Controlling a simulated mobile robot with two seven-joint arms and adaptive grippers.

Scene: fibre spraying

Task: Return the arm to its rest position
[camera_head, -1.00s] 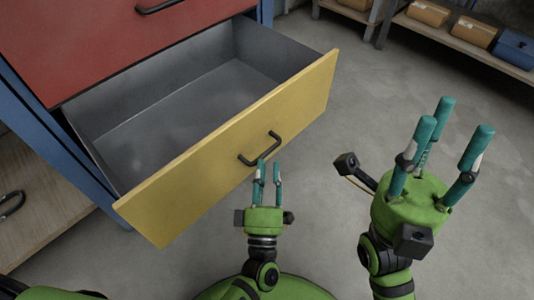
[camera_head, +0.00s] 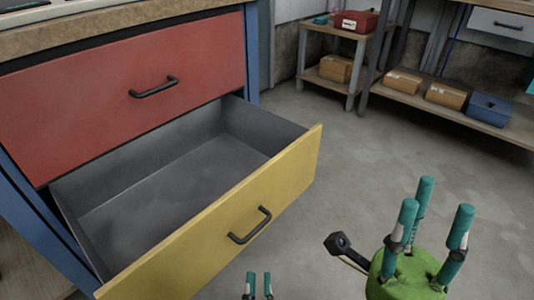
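My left gripper (camera_head: 259,286) shows only its teal fingertips at the bottom edge, below the yellow drawer's handle (camera_head: 250,225). Its fingers stand apart with nothing seen between them, clear of the handle; its palm is out of frame. My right gripper (camera_head: 432,222) is at the lower right, with a green palm and teal fingers pointing up. Its fingers are spread and empty, over the bare floor. The yellow-fronted drawer (camera_head: 205,236) is pulled out, and the part of its grey inside that I see is empty.
A red drawer (camera_head: 120,84) above it is shut, under a wooden worktop (camera_head: 110,16). Shelves at the back hold cardboard boxes (camera_head: 402,83), a blue bin (camera_head: 489,109) and a red toolbox (camera_head: 356,21). The grey floor (camera_head: 390,150) between is clear.

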